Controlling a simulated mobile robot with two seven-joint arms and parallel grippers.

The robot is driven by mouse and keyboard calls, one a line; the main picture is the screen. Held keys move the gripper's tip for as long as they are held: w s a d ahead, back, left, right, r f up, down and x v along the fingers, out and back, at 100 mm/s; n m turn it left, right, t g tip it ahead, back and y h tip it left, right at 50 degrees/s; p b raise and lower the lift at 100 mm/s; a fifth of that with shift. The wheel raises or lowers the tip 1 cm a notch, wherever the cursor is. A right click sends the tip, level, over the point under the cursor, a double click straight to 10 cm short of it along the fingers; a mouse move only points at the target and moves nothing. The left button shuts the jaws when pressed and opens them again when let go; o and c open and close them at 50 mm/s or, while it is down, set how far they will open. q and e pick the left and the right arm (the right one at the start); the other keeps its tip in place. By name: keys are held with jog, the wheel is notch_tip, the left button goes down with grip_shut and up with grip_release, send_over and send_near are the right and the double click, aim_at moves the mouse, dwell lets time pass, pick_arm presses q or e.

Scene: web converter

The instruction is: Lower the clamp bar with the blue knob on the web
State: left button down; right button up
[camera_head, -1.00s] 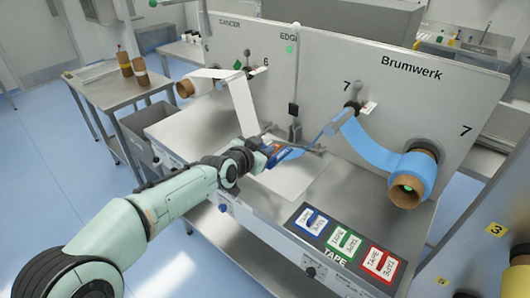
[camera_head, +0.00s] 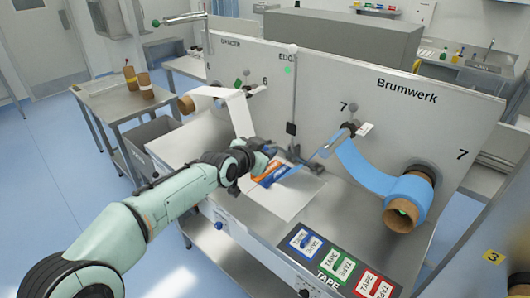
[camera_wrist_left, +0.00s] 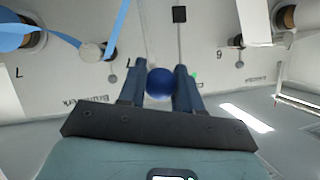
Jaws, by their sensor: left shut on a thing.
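My left gripper (camera_head: 268,151) is above the splice table, near the back panel. In the left wrist view its two dark fingers (camera_wrist_left: 160,88) are on either side of the round blue knob (camera_wrist_left: 159,84), shut on it. In the head view the knob is hidden by the gripper. The grey clamp bar (camera_head: 297,162) shows partly beside the gripper; its exact tilt is hard to tell. The white web (camera_head: 240,114) runs down on the left and the blue web (camera_head: 360,162) on the right. An orange and blue piece (camera_head: 267,172) lies on the white plate (camera_head: 290,203).
A panel marked Brumwerk (camera_head: 405,115) stands behind the table. The blue roll (camera_head: 408,195) sticks out on the right. A vertical rod with a black block (camera_head: 291,128) stands close behind the gripper.

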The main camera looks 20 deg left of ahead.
pick_arm(q)
jog(key=shift+r, duration=0.2)
jog(key=c, duration=0.8)
grip_release()
jog(key=shift+w+f, duration=0.1)
pick_arm(e)
jog(key=shift+w, duration=0.1)
pick_arm(q)
jog(key=shift+b+v, duration=1.4)
jog(key=shift+v, duration=5.35)
pick_arm(e)
jog(key=shift+s+f, duration=0.6)
jog(key=shift+f, duration=0.3)
jog(key=shift+s+f, duration=0.6)
jog(key=shift+f, duration=0.25)
